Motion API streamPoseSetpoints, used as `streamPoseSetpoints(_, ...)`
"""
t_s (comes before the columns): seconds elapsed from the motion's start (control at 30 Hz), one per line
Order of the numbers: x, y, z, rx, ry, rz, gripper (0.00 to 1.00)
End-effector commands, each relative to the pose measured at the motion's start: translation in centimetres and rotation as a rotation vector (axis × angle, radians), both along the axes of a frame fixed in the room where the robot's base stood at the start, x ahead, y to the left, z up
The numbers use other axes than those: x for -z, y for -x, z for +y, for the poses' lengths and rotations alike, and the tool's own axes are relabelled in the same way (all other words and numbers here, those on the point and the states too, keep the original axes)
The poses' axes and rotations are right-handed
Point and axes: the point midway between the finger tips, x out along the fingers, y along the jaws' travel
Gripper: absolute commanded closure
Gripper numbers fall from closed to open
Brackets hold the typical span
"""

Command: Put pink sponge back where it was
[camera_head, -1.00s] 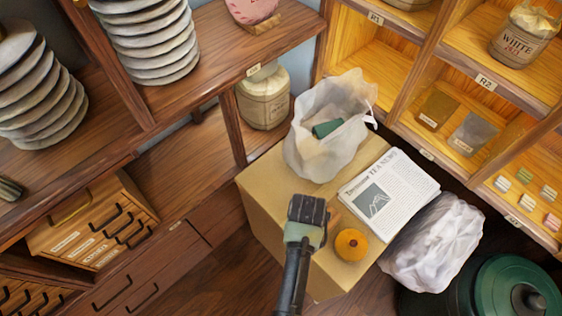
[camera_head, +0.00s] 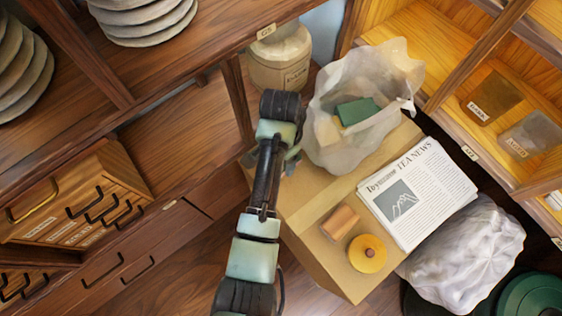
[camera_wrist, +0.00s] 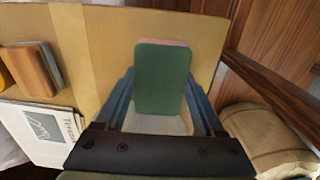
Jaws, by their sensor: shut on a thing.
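My gripper (camera_wrist: 160,95) is shut on a block with a broad green face and a thin pink edge, which I take to be the pink sponge (camera_wrist: 165,42). The green face is turned to the wrist camera and hides most of the pink. In the head view my gripper (camera_head: 292,160) hangs at the left edge of the cardboard box (camera_head: 312,190), beside the white bag. The arm hides the sponge there. I cannot tell whether the sponge touches the box.
An open white bag (camera_head: 335,150) with a green item (camera_head: 358,111) inside stands on the box. A newspaper (camera_head: 418,195), a brown block (camera_head: 340,222) and an orange round thing (camera_head: 367,253) lie nearby. A jar (camera_head: 280,62) stands behind. Wooden shelves flank the box.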

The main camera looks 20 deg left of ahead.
Motion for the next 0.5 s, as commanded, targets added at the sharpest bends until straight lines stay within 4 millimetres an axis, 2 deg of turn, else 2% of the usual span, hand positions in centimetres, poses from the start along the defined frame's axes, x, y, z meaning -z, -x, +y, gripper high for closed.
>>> streamPoseSetpoints(0.23, 3.4, 0.1, 0.0, -0.001, 0.001, 0.003, 0.74)
streamPoseSetpoints(0.5, 3.5, 0.0, 0.0, -0.001, 0.0, 0.0, 0.74)
